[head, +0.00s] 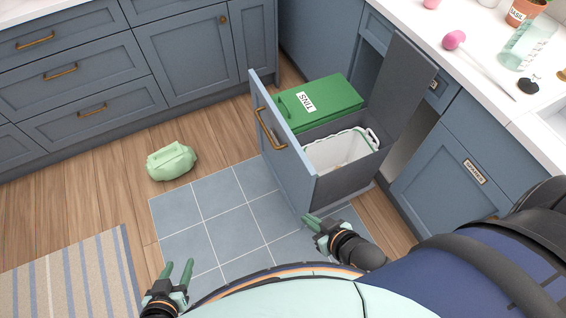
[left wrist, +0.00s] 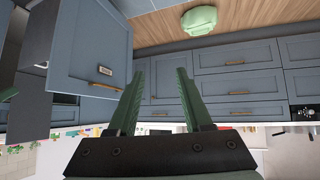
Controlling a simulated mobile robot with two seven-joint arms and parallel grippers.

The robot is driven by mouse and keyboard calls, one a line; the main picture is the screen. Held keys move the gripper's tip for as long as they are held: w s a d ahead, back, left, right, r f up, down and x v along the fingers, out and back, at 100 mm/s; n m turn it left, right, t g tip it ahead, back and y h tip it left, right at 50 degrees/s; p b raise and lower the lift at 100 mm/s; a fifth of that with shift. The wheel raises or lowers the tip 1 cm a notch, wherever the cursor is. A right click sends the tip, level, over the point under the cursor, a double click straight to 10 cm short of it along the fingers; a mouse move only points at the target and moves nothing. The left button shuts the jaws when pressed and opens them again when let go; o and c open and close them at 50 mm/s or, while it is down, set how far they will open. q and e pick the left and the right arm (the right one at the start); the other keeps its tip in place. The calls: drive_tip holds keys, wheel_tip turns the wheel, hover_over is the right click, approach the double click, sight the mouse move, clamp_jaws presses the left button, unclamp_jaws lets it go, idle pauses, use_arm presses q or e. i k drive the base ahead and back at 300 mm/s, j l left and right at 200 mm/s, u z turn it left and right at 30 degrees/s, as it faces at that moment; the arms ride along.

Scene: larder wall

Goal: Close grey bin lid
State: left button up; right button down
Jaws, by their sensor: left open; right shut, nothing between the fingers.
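The grey bin (head: 352,179) stands in the pulled-out drawer. Its grey lid (head: 402,82) is open, raised and leaning back toward the cabinet on the right. A white liner (head: 338,150) shows inside the bin. Behind it in the head view, the green bin lid (head: 318,101), labelled TINS, lies flat and closed. My left gripper (head: 178,270) is open and empty at the lower left of the head view, well away from the bin; its fingers also show in the left wrist view (left wrist: 156,100). My right gripper (head: 310,222) is shut and empty beside the drawer front's near end, below the bin.
The drawer front (head: 284,140) with its brass handle stands out over the blue tiles (head: 213,215). A pale green bag (head: 171,161) lies on the wooden floor at left. A striped rug (head: 75,272) lies at lower left. The counter (head: 480,65) holds a pink-ended stick and a glass jar.

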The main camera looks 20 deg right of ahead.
sight(406, 75)
drive_tip(key=z, duration=1.6)
